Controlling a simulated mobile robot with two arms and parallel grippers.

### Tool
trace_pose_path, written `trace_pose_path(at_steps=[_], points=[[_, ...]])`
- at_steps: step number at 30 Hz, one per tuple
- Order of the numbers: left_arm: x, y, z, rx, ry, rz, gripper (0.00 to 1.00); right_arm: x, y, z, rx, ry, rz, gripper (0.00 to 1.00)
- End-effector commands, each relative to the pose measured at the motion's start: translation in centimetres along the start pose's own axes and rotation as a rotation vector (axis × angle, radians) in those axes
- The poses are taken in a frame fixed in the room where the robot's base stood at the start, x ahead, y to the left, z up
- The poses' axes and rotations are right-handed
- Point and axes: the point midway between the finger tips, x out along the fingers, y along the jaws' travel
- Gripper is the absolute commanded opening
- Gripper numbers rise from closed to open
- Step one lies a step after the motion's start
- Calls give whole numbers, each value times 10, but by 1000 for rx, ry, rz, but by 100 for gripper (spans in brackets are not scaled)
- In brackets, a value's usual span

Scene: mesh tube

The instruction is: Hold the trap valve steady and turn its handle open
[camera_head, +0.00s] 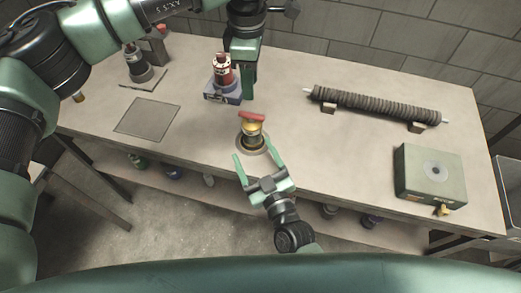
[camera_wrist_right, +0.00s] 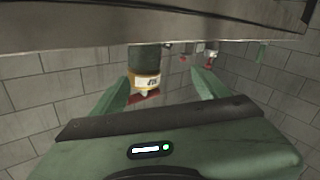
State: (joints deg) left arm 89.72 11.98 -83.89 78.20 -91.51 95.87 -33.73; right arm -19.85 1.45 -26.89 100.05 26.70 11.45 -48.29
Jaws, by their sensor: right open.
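The trap valve (camera_head: 252,130) stands upright in a round ring in the table near the front edge. It has a brass-yellow body and a red handle (camera_head: 252,116) lying across its top. My right gripper (camera_head: 254,154) is open and empty just in front of it, with its fingers pointing toward it. In the right wrist view, the valve (camera_wrist_right: 145,82) appears upside down between the open fingers, nearer the left one. My left gripper (camera_head: 246,88) points down behind the valve, beside a red-and-white canister. Its fingers overlap in the picture, so its opening is unclear.
The red-and-white canister (camera_head: 222,73) stands on a blue-grey block (camera_head: 222,92). A ribbed mesh tube (camera_head: 375,104) lies on two supports at the back right. A green-grey box (camera_head: 430,175) stands at the right. A flat plate (camera_head: 147,118) lies at the left.

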Motion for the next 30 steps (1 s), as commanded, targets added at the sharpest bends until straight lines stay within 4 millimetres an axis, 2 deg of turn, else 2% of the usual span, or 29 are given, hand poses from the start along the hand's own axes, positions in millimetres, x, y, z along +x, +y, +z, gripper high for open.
trace_pose_path(at_steps=[3,6,10,21,30], points=[[0,0,0,0,0,0,36,4,13,5,175,-23,58,75],[0,0,0,0,0,0,36,8,18,7,240,-29,79,75],[0,0,0,0,0,0,36,21,20,8,257,-29,85,75],[0,0,0,0,0,0,36,73,24,10,250,-30,82,75],[0,0,0,0,0,0,36,83,24,11,250,-31,81,75]])
